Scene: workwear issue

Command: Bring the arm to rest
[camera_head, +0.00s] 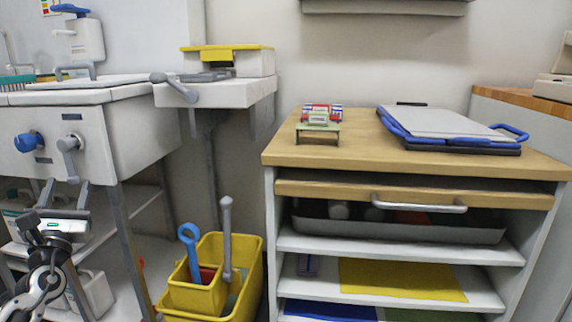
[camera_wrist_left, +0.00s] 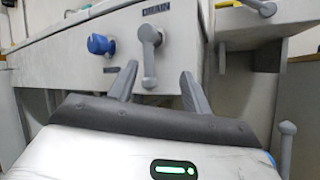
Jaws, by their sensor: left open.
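My left gripper (camera_head: 66,186) is at the lower left of the head view, in front of the grey sink unit (camera_head: 105,135). Its jaws are open and I see nothing between them. In the left wrist view the two dark fingers of the gripper (camera_wrist_left: 160,76) point toward the sink unit's front panel (camera_wrist_left: 85,75). A grey lever (camera_wrist_left: 149,55) marked DRAIN shows between and beyond the fingertips; I cannot tell how far off it is. A blue knob (camera_wrist_left: 100,44) is left of it. My right gripper is in neither view.
A yellow bucket (camera_head: 250,270) with a blue-handled tool stands on the floor. A wood-topped cabinet (camera_head: 360,155) with a partly open drawer (camera_head: 400,225) is at the right, bearing a blue-edged board (camera_head: 440,122). A small sink (camera_head: 235,92) holds a yellow-lidded box (camera_head: 250,62).

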